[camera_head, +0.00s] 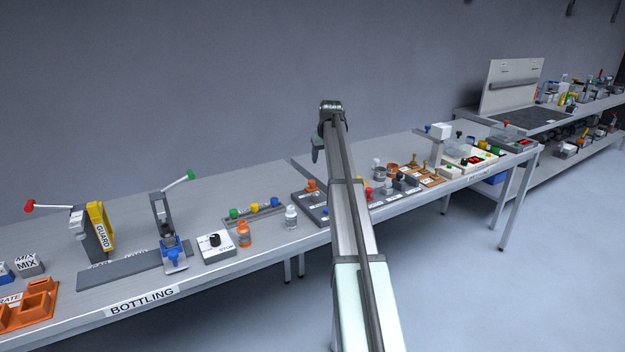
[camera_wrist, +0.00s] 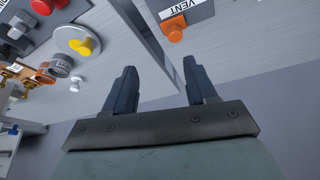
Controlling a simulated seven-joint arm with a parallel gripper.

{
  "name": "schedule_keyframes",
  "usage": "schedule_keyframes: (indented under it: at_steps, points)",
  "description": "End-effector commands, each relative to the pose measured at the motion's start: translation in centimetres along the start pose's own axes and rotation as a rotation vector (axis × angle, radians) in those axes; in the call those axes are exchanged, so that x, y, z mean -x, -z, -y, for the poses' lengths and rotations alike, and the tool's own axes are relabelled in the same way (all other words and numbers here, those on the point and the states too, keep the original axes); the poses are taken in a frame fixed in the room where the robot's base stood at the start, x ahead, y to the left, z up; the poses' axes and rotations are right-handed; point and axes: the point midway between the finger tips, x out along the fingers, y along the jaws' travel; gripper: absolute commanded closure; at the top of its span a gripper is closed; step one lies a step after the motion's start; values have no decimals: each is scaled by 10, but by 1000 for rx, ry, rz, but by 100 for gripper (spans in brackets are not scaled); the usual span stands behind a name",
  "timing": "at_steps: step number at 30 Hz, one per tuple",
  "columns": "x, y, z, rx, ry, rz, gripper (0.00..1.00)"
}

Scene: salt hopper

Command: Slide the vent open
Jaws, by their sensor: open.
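The vent (camera_wrist: 202,9) is a grey plate at the top of the wrist view, with a white VENT label. An orange knob (camera_wrist: 175,28) sits at its lower edge; the rest of the vent is cut off by the frame. An orange knob (camera_head: 312,184) on a dark panel in the head view looks like the same one. My gripper (camera_wrist: 159,68) is open and empty, its two dark fingers apart and short of the orange knob in the wrist view. In the head view my gripper (camera_head: 317,150) hangs above the bench, partly hidden by my arm.
A yellow knob (camera_wrist: 84,46) on a round white base, a red knob (camera_wrist: 42,6) and a dark jar (camera_wrist: 61,65) lie left in the wrist view. An orange bottle (camera_head: 244,234) and a white bottle (camera_head: 291,217) stand near the bench's front edge. My arm hides part of the bench.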

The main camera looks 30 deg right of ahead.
Motion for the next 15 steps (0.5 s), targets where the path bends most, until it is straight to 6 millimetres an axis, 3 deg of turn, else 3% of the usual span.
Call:
schedule_keyframes:
  at_steps: [3,7,15]
  points:
    - [7,6,20,27,23,2,43]
    - [2,6,25,33,30,4,43]
    - [-38,6,25,31,29,6,43]
